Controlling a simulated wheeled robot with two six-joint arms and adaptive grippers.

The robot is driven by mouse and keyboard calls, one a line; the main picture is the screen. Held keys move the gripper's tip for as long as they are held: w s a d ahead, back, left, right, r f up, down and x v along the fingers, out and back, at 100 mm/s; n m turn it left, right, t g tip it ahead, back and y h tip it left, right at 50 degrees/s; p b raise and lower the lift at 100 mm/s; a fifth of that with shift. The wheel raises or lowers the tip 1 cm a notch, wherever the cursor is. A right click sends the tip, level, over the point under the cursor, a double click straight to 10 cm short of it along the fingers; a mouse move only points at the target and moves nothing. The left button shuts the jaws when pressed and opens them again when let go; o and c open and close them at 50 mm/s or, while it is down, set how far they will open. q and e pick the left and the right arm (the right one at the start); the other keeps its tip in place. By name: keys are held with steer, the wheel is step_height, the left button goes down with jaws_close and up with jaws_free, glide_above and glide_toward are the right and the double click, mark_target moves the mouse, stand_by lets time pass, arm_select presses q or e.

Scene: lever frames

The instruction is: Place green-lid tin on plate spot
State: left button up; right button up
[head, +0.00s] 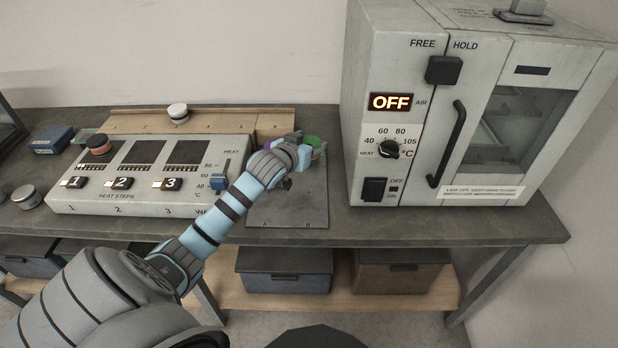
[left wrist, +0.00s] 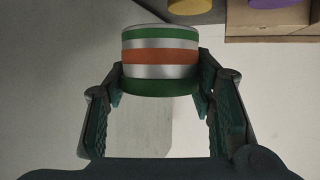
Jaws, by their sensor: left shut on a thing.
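My left gripper (head: 304,152) is shut on the green-lid tin (head: 314,142), which is partly hidden behind it in the head view. In the left wrist view the tin (left wrist: 160,57) sits between the fingertips (left wrist: 160,85), with green, silver and orange bands. The grey metal plate (head: 305,208) lies on the bench below and in front of the gripper, with small letters near its front edge. My arm and gripper cover part of it. I cannot tell the tin's height above the plate. My right gripper is not in view.
A control box (head: 130,200) with heat steps stands left of the plate. A wooden rack (head: 225,120) runs behind, with a purple-topped tin (head: 268,143) near its right end. A large oven cabinet (head: 420,190) with a handle stands close on the right.

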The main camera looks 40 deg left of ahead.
arm_select(q)
step_height(320, 180, down, 10)
steer(key=shift+r+b, duration=0.1)
steer(key=shift+b, duration=1.05)
steer(key=shift+w, duration=0.1)
steer(key=o, duration=1.2)
steer(key=shift+r, duration=0.1)
steer(key=p+v, duration=0.4)
steer(key=v, duration=0.8)
